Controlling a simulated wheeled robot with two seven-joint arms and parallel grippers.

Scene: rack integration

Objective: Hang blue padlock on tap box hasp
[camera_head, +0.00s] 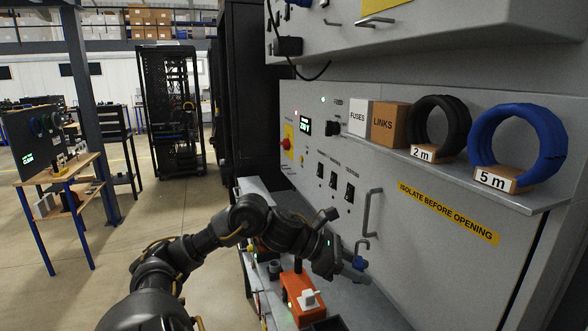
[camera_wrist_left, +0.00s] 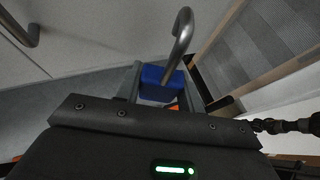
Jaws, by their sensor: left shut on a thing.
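My left gripper (camera_head: 346,262) is shut on the blue padlock (camera_head: 358,263), in front of the grey cabinet. In the left wrist view, the padlock's blue body (camera_wrist_left: 152,76) sits between the fingers. Its grey hooked shackle (camera_wrist_left: 182,38) points up past the fingertips. The shackle looks open in this view and is clear of other things as far as I see. A grey box (camera_head: 420,32) with a handle and a yellow label hangs at the top right; I cannot tell whether it is the tap box. I cannot make out a hasp. My right gripper is out of view.
The cabinet front (camera_head: 400,235) has a vertical handle (camera_head: 369,212) close above the padlock. An orange box (camera_head: 299,289) with a white top part stands on the ledge below my gripper.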

